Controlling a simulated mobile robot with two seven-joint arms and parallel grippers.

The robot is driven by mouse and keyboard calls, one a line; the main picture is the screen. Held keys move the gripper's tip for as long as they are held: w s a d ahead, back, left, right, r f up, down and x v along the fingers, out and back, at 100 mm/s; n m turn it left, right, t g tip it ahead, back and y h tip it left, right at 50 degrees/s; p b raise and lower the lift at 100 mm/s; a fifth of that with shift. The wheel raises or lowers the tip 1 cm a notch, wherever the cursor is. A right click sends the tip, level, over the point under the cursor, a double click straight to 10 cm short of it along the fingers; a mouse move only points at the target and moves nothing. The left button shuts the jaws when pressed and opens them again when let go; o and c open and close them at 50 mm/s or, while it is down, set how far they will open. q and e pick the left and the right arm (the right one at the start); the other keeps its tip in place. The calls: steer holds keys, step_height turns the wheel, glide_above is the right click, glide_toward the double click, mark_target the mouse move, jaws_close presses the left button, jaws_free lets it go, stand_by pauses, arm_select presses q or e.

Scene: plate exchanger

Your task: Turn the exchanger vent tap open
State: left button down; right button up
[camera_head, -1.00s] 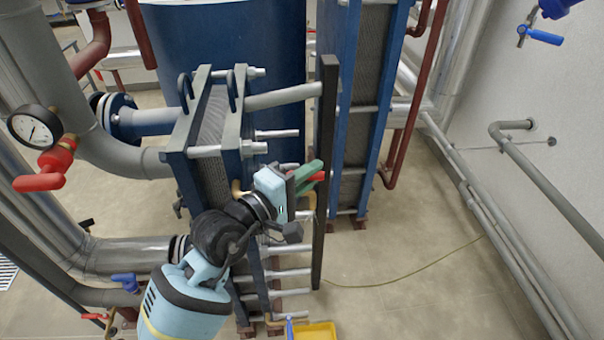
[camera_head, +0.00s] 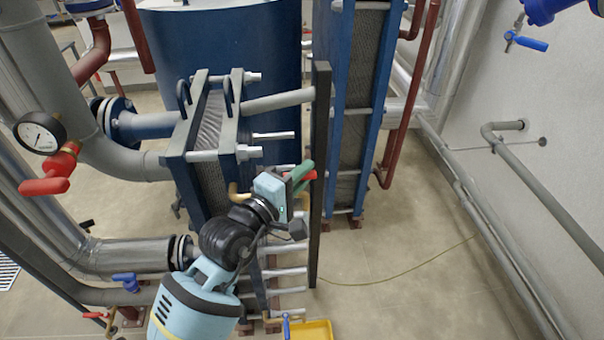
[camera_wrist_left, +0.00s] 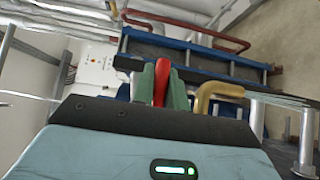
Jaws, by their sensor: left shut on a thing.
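The vent tap's red lever (camera_head: 309,176) shows at the right side of the near plate exchanger (camera_head: 210,180). My left gripper (camera_head: 303,173) reaches it from the lower left, its green fingers shut on the lever. In the left wrist view, the red lever (camera_wrist_left: 161,82) stands between the two green fingers of my left gripper (camera_wrist_left: 163,86). A bent brass pipe (camera_wrist_left: 218,90) is close beside the fingers on the right. The tap's body is hidden behind the gripper. My right gripper is not in view.
A dark upright bar (camera_head: 320,170) stands just right of the gripper. A second blue exchanger (camera_head: 357,120) is behind it. A red-handled valve (camera_head: 45,186) and gauge (camera_head: 39,133) are at left. A yellow tray (camera_head: 318,330) is below. Floor at right is mostly clear.

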arm_select(q)
steer(key=c, duration=1.4)
jaws_free()
steer(key=v, duration=0.8)
steer(key=shift+w, duration=0.1)
